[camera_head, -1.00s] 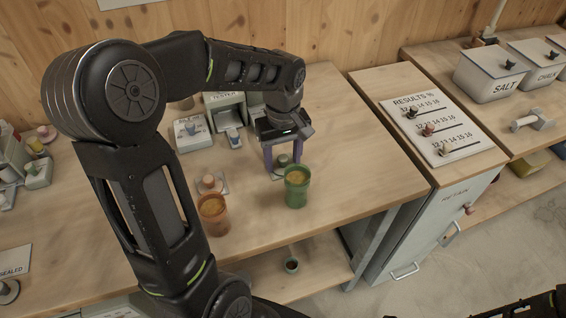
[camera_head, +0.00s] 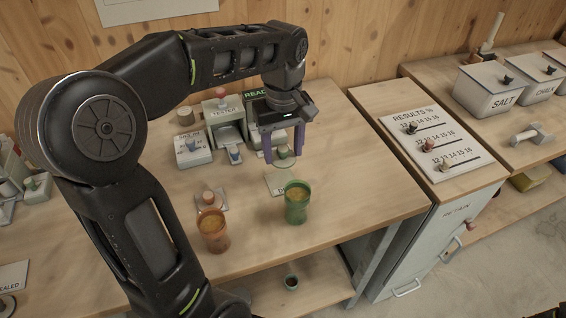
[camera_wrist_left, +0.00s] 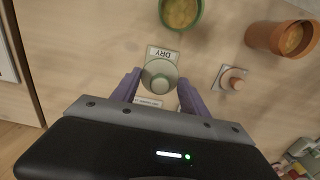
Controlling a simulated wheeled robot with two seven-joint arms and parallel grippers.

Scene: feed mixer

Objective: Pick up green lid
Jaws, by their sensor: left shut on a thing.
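My left gripper (camera_head: 284,158) is shut on the green lid (camera_head: 283,152), a pale green disc with a knob, and holds it above the table. In the left wrist view the lid (camera_wrist_left: 160,78) sits between the purple fingers (camera_wrist_left: 158,88). Below it lies a small card (camera_head: 276,184), which reads DRY in the wrist view (camera_wrist_left: 163,53). The green cup (camera_head: 296,206), open and filled with yellowish feed, stands just in front of the card. My right gripper is not in view.
The orange cup (camera_head: 213,233), also filled, stands left of the green cup, with an orange-knobbed lid (camera_head: 209,198) behind it. Tester devices (camera_head: 225,120) line the back of the table (camera_head: 350,190). The results board (camera_head: 430,140) is on the cabinet at right. The table's right side is clear.

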